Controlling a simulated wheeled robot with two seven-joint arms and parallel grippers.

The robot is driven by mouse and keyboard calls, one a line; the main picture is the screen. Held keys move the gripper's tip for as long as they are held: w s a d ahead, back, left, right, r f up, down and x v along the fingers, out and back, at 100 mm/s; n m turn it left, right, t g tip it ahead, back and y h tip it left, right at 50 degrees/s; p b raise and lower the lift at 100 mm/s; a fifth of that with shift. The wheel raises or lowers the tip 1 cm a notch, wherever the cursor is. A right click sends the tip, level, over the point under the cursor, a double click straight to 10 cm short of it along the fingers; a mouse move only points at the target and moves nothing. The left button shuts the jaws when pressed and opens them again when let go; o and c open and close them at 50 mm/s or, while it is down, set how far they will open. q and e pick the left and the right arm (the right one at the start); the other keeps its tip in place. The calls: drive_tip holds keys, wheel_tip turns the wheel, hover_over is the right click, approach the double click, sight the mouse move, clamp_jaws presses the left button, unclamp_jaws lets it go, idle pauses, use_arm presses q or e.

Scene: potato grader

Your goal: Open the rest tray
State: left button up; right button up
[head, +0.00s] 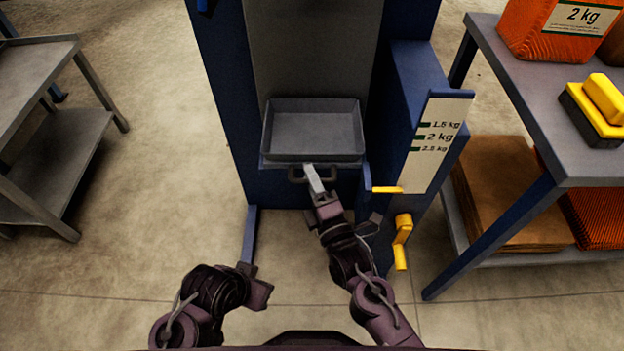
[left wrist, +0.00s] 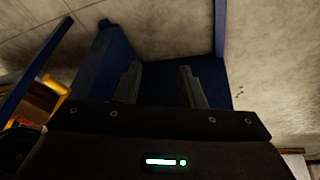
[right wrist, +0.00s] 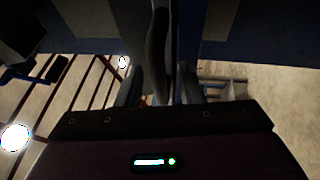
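The rest tray, a shallow grey open-topped tray (head: 313,151), sits at the front of the blue machine below its grey chute. A dark bar handle (head: 331,176) is on its front. My right gripper (head: 313,181) is at this handle. In the right wrist view, a dark upright bar (right wrist: 158,50) stands between the fingers of the right gripper (right wrist: 160,90), with gaps seeming to show on both sides. My left gripper (head: 262,288) is low at the left, away from the tray. In the left wrist view its fingers (left wrist: 160,88) are apart with nothing between them.
A white weight scale panel (head: 437,145) with a yellow pointer (head: 388,190) and a yellow crank (head: 402,240) are right of the tray. A blue-legged table (head: 520,75) with sacks stands at the right. A grey table (head: 35,65) stands at the left. Floor between is clear.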

drive_tip(key=shift+c, duration=0.4)
clamp_jaws()
